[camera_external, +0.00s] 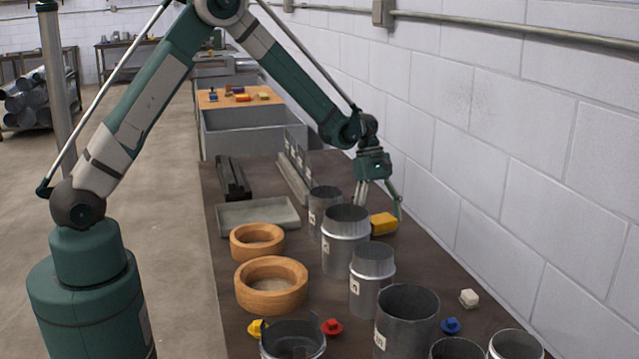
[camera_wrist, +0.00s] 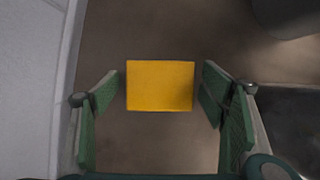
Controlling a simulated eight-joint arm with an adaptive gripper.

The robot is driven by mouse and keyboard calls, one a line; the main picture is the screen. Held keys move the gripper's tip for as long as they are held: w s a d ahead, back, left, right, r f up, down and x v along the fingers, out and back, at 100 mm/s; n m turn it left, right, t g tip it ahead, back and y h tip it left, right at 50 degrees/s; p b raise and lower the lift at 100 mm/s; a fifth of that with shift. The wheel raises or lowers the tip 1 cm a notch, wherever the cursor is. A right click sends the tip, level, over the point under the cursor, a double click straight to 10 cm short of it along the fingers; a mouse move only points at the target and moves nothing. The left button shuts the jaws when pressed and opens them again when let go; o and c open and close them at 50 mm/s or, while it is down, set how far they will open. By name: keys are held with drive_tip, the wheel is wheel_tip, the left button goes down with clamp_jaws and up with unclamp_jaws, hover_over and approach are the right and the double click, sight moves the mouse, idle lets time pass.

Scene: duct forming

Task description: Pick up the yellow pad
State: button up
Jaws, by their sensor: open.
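The yellow pad (camera_external: 383,223) lies on the dark workbench near the wall, behind the metal duct pieces. In the wrist view the yellow pad (camera_wrist: 160,86) is a plain rectangle between my two green fingers, with a gap on each side. My gripper (camera_external: 380,213) points down over the pad and is open. In the wrist view my gripper (camera_wrist: 160,100) shows its fingers spread wide and nothing held. In the external view the pad's left end is partly hidden by a duct and a finger.
Several metal ducts (camera_external: 345,240) stand left of and in front of the pad. Two orange rings (camera_external: 272,287) and a grey tray (camera_external: 257,217) lie further left. The block wall (camera_external: 470,130) runs close along the right. A white knob (camera_external: 468,298) and a blue knob (camera_external: 451,326) lie in front.

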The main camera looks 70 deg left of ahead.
sight(386, 221)
drive_tip(key=c, duration=1)
drive_tip(key=shift+r, duration=0.1)
drive_tip(key=shift+r+p, duration=0.3)
drive_tip(key=shift+r, duration=4.65)
